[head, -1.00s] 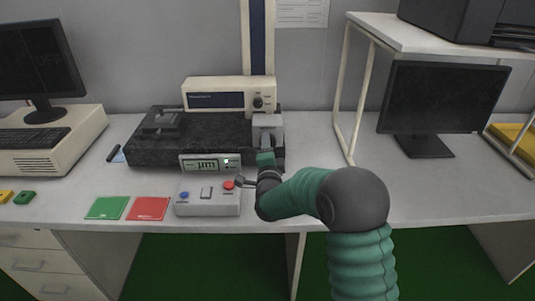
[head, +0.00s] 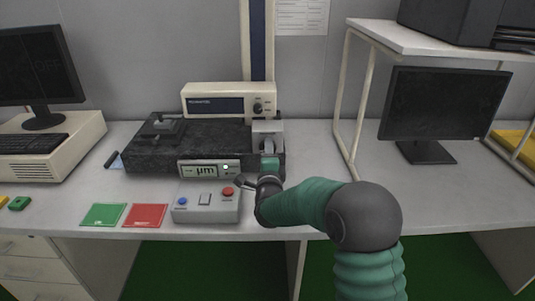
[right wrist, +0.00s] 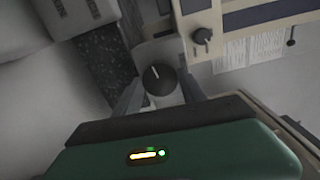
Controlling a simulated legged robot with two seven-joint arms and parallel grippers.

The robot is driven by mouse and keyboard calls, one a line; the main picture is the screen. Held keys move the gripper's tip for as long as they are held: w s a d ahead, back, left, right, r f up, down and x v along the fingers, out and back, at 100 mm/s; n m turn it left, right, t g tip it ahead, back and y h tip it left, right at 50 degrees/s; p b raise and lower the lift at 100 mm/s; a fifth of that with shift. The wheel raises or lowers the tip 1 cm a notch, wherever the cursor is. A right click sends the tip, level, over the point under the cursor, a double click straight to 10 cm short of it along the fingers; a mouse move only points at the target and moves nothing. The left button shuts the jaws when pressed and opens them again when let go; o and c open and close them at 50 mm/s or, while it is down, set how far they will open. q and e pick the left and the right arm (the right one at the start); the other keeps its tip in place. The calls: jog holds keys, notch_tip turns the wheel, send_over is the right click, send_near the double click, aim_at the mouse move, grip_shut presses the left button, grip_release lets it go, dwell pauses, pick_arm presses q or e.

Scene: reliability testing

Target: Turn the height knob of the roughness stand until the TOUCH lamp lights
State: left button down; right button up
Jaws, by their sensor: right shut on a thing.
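The roughness stand (head: 150,158) is a dark granite slab with a grey column unit (head: 267,128) at its right end. My right gripper (head: 268,152) is in front of that unit. In the right wrist view its fingers (right wrist: 160,82) are shut around the height knob, with the dark top (right wrist: 157,74) and its white pointer mark showing between them. The display panel (head: 209,169) on the slab's front shows "µm" and has a small bright white dot at its right. Its labels are too small to read, so I cannot tell which lamp it is. My left gripper is not in view.
A control box (head: 206,203) with blue and red buttons stands in front of the slab, close to my right wrist. Green (head: 103,214) and red (head: 146,215) cards lie to its left. A cream unit (head: 228,100) with a dial stands behind. Free table lies right of the stand.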

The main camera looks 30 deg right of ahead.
jog(key=o, duration=1.1)
jog(key=shift+s+f, duration=0.1)
jog(key=shift+f, duration=0.25)
jog(key=shift+o, duration=1.3)
jog(key=shift+d+r, duration=0.1)
jog(key=shift+r, duration=0.1)
jog(key=p+v, duration=0.2)
jog(key=v, duration=1.4)
jog(key=shift+s+a, duration=0.3)
